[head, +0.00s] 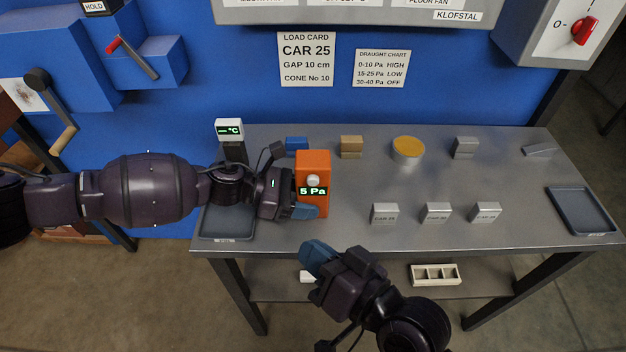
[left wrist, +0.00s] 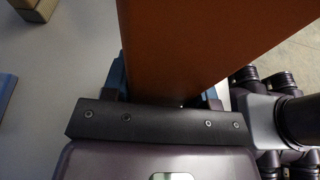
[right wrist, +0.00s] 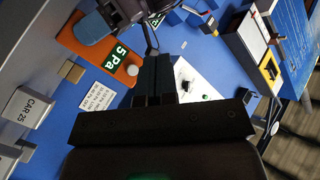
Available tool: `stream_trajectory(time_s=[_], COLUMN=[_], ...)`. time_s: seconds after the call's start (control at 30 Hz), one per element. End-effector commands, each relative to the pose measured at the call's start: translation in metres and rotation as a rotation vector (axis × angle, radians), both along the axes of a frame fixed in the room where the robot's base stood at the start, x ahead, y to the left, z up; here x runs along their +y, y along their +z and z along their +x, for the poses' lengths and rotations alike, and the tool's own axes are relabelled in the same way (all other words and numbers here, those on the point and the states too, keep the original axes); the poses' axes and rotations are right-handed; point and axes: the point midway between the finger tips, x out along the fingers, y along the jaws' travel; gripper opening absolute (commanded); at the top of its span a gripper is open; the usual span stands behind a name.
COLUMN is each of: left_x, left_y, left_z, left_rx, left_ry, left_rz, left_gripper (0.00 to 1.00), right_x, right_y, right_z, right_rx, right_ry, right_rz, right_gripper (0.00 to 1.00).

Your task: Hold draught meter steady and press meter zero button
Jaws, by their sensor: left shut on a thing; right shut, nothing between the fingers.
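The draught meter (head: 314,163) is an orange box held upright at the front left of the table. Its display reads 5 Pa, and a pale round zero button (head: 313,180) sits just above the display. My left gripper (head: 296,207) is shut on the meter from the left; the meter's orange side (left wrist: 205,40) fills the space between its fingers in the left wrist view. My right gripper (head: 318,257) is shut and empty, below and in front of the meter, apart from it. In the right wrist view the meter (right wrist: 88,32) and its button (right wrist: 132,70) show beyond the closed fingers (right wrist: 155,75).
A thermometer (head: 229,130) stands behind my left wrist. Dark trays lie at left (head: 225,228) and right (head: 581,210).

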Motion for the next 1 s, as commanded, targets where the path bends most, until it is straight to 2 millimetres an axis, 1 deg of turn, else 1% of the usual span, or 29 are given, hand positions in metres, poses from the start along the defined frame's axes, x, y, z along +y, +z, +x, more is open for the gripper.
stream_trajectory(time_s=[0.3,0.47,1.0], left_x=[0.0,0.0,0.0], left_y=[0.0,0.0,0.0], left_z=[0.0,0.0,0.0], left_rx=[0.0,0.0,0.0], left_ry=[0.0,0.0,0.0], left_rz=[0.0,0.0,0.0], left_gripper=[0.4,0.4,0.4], right_x=[-0.001,0.0,0.0], right_y=[-0.001,-0.001,-0.001], right_z=[0.001,0.009,0.07], right_rx=[0.0,-0.002,-0.002], right_ry=[-0.003,-0.003,-0.002], right_rz=[-0.002,-0.002,-0.003], right_gripper=[0.0,0.0,0.0])
